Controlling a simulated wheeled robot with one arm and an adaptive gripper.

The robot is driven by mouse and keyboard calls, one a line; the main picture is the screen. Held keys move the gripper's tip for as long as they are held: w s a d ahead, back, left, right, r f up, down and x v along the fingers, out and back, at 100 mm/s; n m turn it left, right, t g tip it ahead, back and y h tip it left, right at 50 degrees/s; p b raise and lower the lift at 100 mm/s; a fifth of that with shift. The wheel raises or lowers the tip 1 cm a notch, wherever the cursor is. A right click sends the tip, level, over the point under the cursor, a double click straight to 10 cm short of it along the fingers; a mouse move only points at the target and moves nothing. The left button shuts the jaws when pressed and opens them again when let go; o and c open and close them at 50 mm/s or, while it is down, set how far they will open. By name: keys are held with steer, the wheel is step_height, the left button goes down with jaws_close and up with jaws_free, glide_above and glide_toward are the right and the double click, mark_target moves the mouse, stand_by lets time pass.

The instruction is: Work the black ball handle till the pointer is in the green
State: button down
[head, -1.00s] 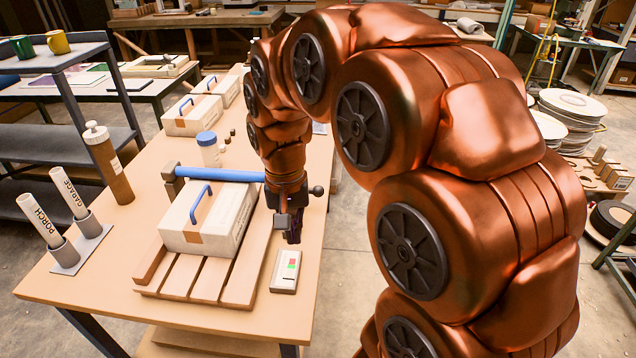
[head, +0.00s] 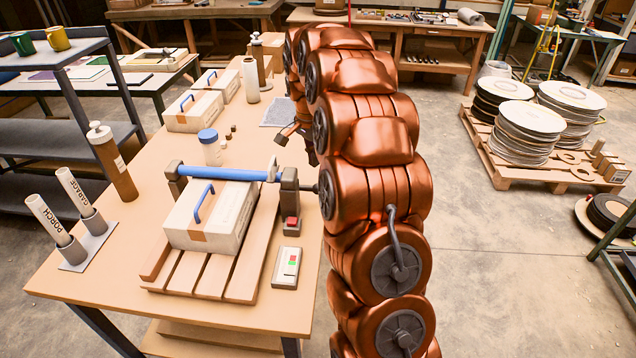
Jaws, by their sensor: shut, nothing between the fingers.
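The press has a blue bar (head: 228,174) lying across between two dark grey posts. The right post (head: 290,196) carries a red patch near its foot. A dark rod leaves this post to the right and runs behind my arm; the black ball at its end is hidden. A small pale panel (head: 286,267) with green and red marks lies in front of the post; its pointer is too small to read.
A white case (head: 208,226) with a blue handle sits on a slatted wooden pallet (head: 180,277) under the bar. A blue-lidded jar (head: 209,147), a brown bottle (head: 112,162) and labelled tubes (head: 75,190) stand on the table. The table's front right corner is clear.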

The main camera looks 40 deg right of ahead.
mark_target(317, 185)
steer(key=shift+f, duration=0.15)
stand_by(0.3)
steer(key=shift+w+d+f+p, duration=0.1)
steer(key=shift+d+f+p, duration=0.1)
steer(key=shift+f, duration=1.5)
steer(key=shift+d+f+p, duration=0.15)
steer(key=shift+f+p, duration=0.05)
steer(key=shift+f, duration=1.45)
